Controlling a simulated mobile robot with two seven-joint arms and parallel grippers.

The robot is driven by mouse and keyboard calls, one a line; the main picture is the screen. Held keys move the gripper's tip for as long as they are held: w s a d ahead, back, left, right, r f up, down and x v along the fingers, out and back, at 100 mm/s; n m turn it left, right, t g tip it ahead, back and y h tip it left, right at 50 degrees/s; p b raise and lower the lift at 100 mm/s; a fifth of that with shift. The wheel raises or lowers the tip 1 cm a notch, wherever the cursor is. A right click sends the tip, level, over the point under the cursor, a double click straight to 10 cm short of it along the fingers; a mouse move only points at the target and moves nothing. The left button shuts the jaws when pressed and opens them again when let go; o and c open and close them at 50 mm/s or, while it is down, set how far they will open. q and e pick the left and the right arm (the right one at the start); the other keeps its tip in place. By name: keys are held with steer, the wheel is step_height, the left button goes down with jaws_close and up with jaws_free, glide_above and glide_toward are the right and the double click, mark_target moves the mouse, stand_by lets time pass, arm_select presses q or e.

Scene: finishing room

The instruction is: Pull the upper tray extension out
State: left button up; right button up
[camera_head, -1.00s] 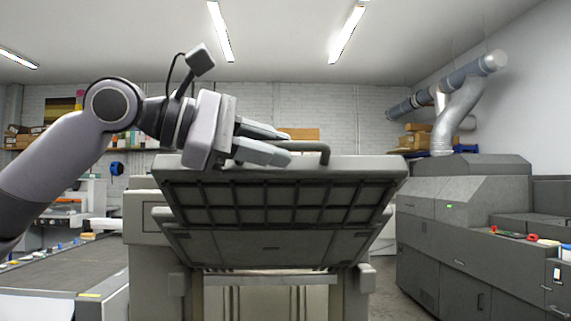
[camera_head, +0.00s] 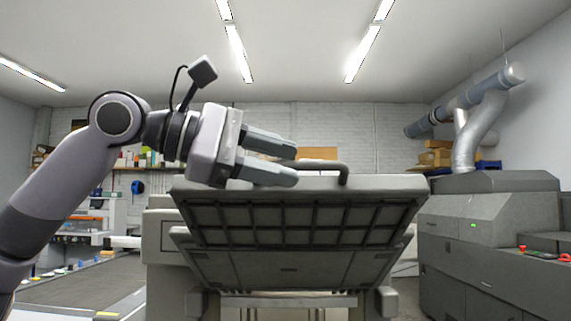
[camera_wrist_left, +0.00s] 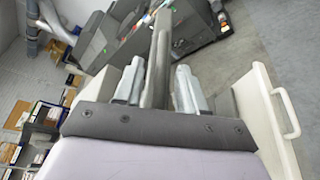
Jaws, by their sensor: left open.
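The upper tray extension (camera_head: 300,216) is a grey slanted panel with a grid of dark ribs on its underside, on the machine ahead. A grey bar handle (camera_head: 343,172) stands along its top edge. My left gripper (camera_head: 297,165) is open at the left part of this handle, its fingers pointing right. In the left wrist view, a dark bar (camera_wrist_left: 160,45), apparently the handle, runs between the open fingers (camera_wrist_left: 158,84), with gaps visible on both sides. The handle's left part is hidden behind the gripper in the head view. My right gripper is not in view.
A lower grey panel (camera_head: 285,268) sits under the ribbed one. Dark grey machine cabinets (camera_head: 480,235) stand at the right, with floor between. A long flat table (camera_head: 85,285) is at the left. In the left wrist view, a pale panel with a white handle (camera_wrist_left: 290,112) is at the right.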

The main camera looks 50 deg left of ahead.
arm_select(q)
steer(key=v, duration=0.5)
steer(key=shift+s+a+r+b, duration=0.1)
steer(key=shift+s+a+b, duration=0.05)
steer(key=shift+s+b, duration=0.25)
